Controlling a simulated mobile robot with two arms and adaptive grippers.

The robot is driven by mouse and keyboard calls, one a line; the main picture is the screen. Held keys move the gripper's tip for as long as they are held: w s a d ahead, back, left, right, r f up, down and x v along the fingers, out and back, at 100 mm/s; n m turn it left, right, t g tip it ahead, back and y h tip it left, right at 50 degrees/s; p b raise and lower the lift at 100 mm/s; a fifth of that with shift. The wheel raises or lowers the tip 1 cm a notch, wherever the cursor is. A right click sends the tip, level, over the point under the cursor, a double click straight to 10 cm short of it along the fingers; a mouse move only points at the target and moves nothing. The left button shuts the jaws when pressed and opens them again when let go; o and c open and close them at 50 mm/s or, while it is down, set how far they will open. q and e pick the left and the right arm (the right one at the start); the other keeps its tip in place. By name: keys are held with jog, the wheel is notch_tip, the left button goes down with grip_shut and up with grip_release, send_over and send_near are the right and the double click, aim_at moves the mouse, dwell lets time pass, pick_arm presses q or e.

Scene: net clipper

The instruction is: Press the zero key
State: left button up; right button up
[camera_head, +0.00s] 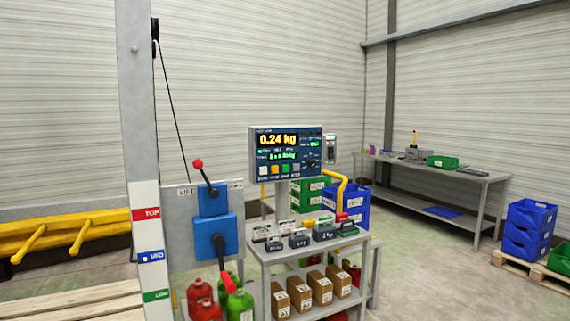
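A dark blue indicator panel (314,149) stands on a post behind a grey bench. Its upper display (278,139) reads 0.24 kg in yellow. A smaller green display line below it is hard to read. A row of small keys runs along the panel's lower edge: a white key (264,170) at the left, then a yellow key (275,170) and green keys. Their labels are too small to read, so I cannot tell which is the zero key. Neither of my grippers is in view, and nothing covers the panel.
The grey bench (262,254) holds several weights, with brown boxes on its lower shelf. Left of it, a lift panel (178,225) has blue boxes and red-knobbed levers. Red and green bottles stand below. Open floor lies to the right, before a side table (485,178) and blue crates (530,218).

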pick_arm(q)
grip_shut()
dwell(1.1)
